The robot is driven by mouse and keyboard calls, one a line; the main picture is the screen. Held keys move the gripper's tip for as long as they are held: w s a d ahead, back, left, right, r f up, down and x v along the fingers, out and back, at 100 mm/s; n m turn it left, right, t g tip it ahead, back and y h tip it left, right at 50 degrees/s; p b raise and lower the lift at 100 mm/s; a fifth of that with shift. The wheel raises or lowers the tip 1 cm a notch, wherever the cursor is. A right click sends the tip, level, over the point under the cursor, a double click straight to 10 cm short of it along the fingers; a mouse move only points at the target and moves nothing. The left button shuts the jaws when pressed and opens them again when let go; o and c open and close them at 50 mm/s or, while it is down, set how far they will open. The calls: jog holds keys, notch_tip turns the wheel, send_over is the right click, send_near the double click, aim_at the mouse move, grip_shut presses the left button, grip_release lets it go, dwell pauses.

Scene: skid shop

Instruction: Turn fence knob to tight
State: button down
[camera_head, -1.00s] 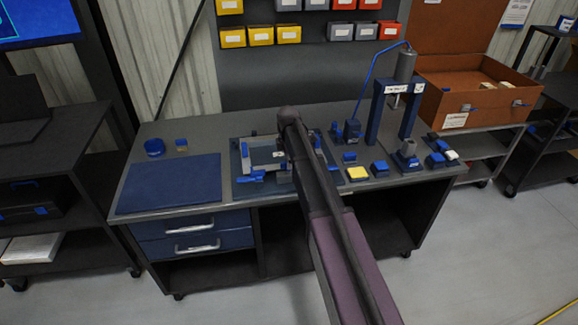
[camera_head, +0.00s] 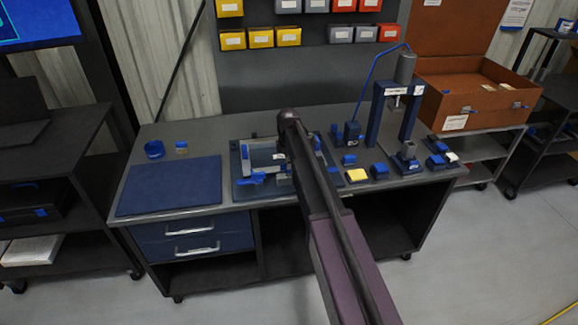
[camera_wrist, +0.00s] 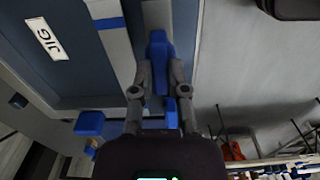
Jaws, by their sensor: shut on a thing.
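In the wrist view, my gripper (camera_wrist: 160,75) is shut on a blue elongated knob (camera_wrist: 158,46), with a dark grey finger on each side. The knob sits against a pale grey bar at the edge of the fixture. A white label reading "JIG" (camera_wrist: 47,38) is on the dark plate at the left. In the head view, the jig (camera_head: 243,188) lies on the bench, left of my arm. Any tight mark is not readable.
A blue mat (camera_head: 168,187) lies on the bench left of the jig. In the wrist view, a pale bar with a blue band (camera_wrist: 108,24) and a blue block (camera_wrist: 90,123) are close by.

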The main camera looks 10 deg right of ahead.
jog(key=shift+s+m, duration=0.15)
jog(key=shift+m, duration=1.95)
jog(key=c, duration=1.4)
grip_release()
jog(key=shift+f+m, duration=0.1)
jog(key=shift+m, duration=1)
jog(key=c, duration=1.3)
grip_release()
jog(key=shift+m, duration=1.2)
